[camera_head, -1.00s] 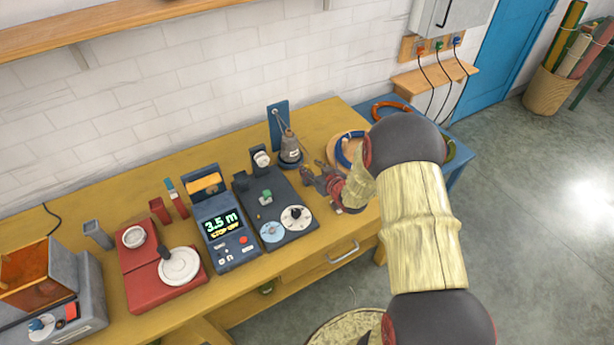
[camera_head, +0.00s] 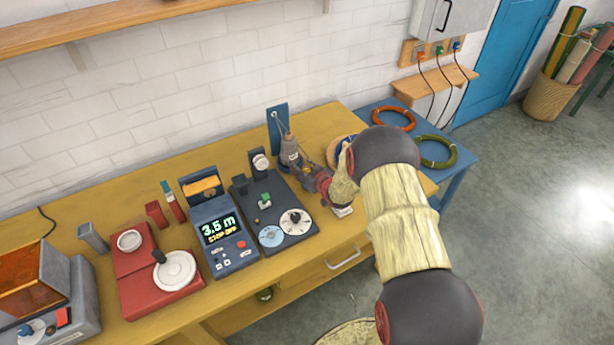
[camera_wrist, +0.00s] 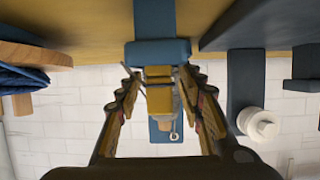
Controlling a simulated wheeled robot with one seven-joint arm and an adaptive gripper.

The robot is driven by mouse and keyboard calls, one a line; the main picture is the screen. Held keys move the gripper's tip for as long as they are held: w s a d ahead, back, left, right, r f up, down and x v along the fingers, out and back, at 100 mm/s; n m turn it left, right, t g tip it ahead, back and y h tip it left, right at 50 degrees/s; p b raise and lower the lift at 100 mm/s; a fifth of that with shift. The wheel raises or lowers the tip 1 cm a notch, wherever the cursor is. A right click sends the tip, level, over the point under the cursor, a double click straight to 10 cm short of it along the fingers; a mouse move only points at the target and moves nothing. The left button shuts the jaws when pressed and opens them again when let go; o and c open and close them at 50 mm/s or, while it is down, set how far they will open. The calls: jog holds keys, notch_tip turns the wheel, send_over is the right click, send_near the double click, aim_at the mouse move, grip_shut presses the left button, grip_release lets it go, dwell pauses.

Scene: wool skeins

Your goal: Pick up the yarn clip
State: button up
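My gripper (camera_head: 308,172) reaches over the right part of the yellow bench, close to a grey cone-shaped piece (camera_head: 289,153) in front of an upright blue plate (camera_head: 277,119). In the wrist view the gripper (camera_wrist: 160,78) is open, one finger on each side of a small yellow-brown piece (camera_wrist: 160,97). A blue block (camera_wrist: 155,52) lies beyond the fingertips, and a small ring hook (camera_wrist: 174,136) shows below. I see gaps between the fingers and the yellow-brown piece. I cannot tell for sure which piece is the yarn clip.
A dark device with dials (camera_head: 271,216) stands just left of my gripper. A blue display unit (camera_head: 220,232) and a red device (camera_head: 150,277) stand farther left. A blue skein on wood (camera_wrist: 22,80) is near the gripper. Orange (camera_head: 394,118) and green (camera_head: 436,152) coils lie on the blue table.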

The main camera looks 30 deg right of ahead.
jog(key=shift+c, duration=1)
jog(key=c, duration=0.7)
grip_shut()
jog(key=shift+r, duration=0.15)
